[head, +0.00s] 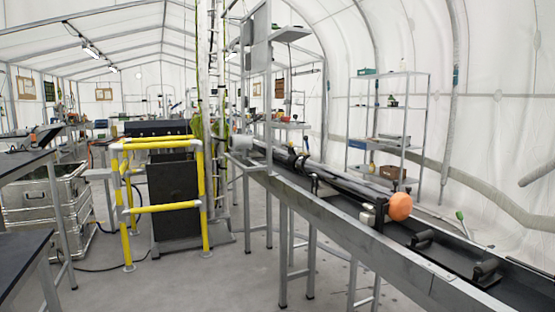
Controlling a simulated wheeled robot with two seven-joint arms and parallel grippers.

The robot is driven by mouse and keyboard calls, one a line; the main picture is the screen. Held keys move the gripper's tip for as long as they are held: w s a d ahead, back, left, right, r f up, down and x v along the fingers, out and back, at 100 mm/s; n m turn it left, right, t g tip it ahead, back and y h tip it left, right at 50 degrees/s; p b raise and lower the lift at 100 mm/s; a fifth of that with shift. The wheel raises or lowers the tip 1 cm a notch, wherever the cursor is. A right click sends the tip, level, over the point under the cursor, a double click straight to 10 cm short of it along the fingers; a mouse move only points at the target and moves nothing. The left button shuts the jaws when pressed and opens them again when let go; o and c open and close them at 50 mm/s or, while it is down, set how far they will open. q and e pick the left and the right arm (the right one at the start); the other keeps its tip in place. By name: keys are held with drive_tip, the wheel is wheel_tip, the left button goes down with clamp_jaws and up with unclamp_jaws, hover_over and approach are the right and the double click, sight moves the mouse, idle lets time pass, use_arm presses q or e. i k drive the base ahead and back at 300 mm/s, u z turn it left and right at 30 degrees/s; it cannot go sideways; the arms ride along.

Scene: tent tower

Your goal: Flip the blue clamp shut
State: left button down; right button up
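I cannot make out a blue clamp in the head view. A long grey tube assembly with a rounded orange end (399,206) lies along a metal trough (345,218) that runs from the middle to the lower right. Dark ring-like fittings (301,162) sit around the tubes farther back; they are too small to tell whether any is a clamp, open or shut. A small metallic block (368,215) is beside the orange end. Neither of my grippers is in view.
A yellow railing (162,207) surrounds a dark cabinet (173,196) left of centre. Dark tables (28,262) and metal cases (45,205) stand at the left. A shelf rack (408,110) stands behind the trough. Grey floor (225,280) is open between railing and trough.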

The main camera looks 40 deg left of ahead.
sight(306, 157)
drive_tip(key=u, duration=1.1)
drive_tip(key=i, duration=0.75)
drive_tip(key=u, duration=0.35)
